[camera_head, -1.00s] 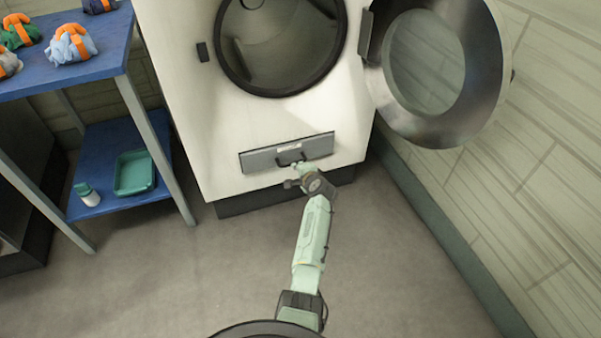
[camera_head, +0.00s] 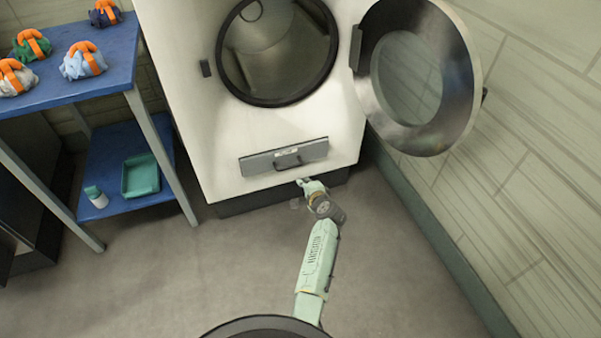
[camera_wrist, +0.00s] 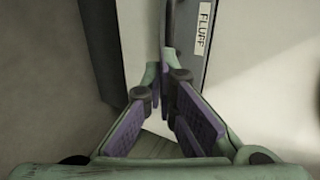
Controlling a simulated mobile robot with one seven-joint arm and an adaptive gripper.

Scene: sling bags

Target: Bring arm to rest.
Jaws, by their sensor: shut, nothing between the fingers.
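My arm (camera_head: 318,258) reaches forward over the floor toward the white machine. My gripper (camera_head: 303,182) is just below and in front of the machine's grey drawer panel (camera_head: 255,164). In the wrist view my gripper (camera_wrist: 163,78) has its purple-padded fingers together at the tips with nothing between them. The drawer's dark handle (camera_head: 289,162) is apart from the fingers in the head view. The panel's "FLUFF" label (camera_wrist: 204,28) shows in the wrist view.
The machine's round door (camera_head: 462,60) stands open to the right, near the wall. A blue-topped table (camera_head: 108,62) on the left holds several bundles with orange straps. Its lower shelf (camera_head: 125,203) bears a green tray (camera_head: 141,176) and a bottle (camera_head: 96,197). Floor around my arm is clear.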

